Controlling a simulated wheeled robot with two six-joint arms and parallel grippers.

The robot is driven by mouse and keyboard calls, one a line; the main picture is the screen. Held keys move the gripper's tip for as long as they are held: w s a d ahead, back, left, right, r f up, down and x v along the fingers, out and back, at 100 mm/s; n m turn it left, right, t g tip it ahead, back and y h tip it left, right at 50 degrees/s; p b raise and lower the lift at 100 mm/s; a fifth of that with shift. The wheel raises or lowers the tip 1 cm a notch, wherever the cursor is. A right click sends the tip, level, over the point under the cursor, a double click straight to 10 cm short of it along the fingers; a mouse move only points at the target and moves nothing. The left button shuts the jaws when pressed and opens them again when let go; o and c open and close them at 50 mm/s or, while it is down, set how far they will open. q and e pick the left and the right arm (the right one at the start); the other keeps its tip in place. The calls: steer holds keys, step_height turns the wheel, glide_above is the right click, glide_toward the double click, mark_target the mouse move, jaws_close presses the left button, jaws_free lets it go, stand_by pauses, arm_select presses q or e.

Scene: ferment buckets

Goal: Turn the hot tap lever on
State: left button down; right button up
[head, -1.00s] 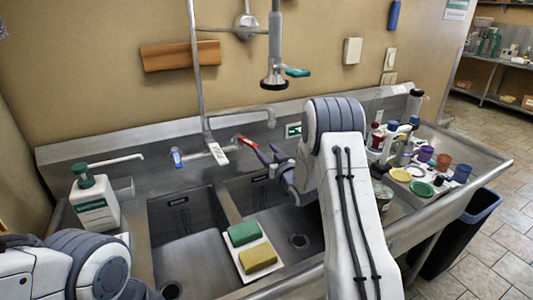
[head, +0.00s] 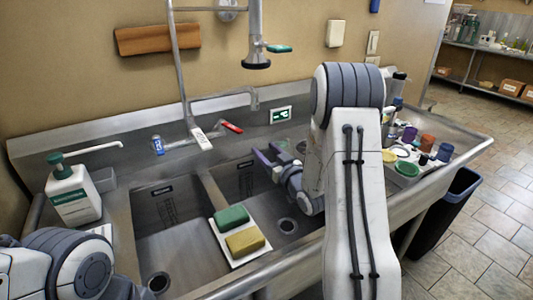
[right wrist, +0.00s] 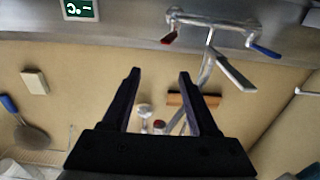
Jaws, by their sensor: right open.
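The hot tap lever, red (head: 231,127), is on the wall tap at the back of the sink, right of the blue lever (head: 158,145). It points outward and to the right. The right wrist view shows the red lever (right wrist: 168,38) beyond the fingertips and the blue lever (right wrist: 266,51) to its right. My right gripper (head: 265,154) is open and empty over the right basin, in front of and right of the red lever, apart from it. Its open fingers also show in the right wrist view (right wrist: 160,72). My left arm shows at lower left; its gripper is out of view.
A green sponge (head: 231,217) and a yellow sponge (head: 245,242) lie on a white tray at the sink divider. A soap bottle (head: 73,190) stands at left. Cups and bottles crowd the right drainboard (head: 465,149). A spray head (head: 256,60) hangs above the tap.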

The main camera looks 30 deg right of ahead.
steer(key=shift+a+n, duration=0.1)
steer(key=shift+n, duration=0.2)
steer(key=c, duration=0.9)
steer(key=shift+w+a+n, duration=0.25)
steer(key=shift+n, duration=0.35)
jaws_close()
steer(key=w+a+n+b, duration=0.25)
steer(key=a+n, duration=0.45)
steer(key=n, duration=0.7)
steer(key=n+p, duration=0.2)
steer(key=p, duration=0.1)
glide_toward(230, 126)
steer(key=w+a, duration=0.3)
steer(key=a, duration=0.2)
steer(key=shift+w+d+f+p, duration=0.15)
steer(key=shift+d+p, duration=0.1)
steer(key=shift+d, duration=0.35)
steer(key=shift+w+d+r+p, duration=0.1)
steer(key=shift+w+d+p, duration=0.1)
steer(key=shift+d, duration=0.35)
steer(key=shift+w+d+f+p, duration=0.15)
steer(key=shift+d+p, duration=0.1)
steer(key=shift+d, duration=0.35)
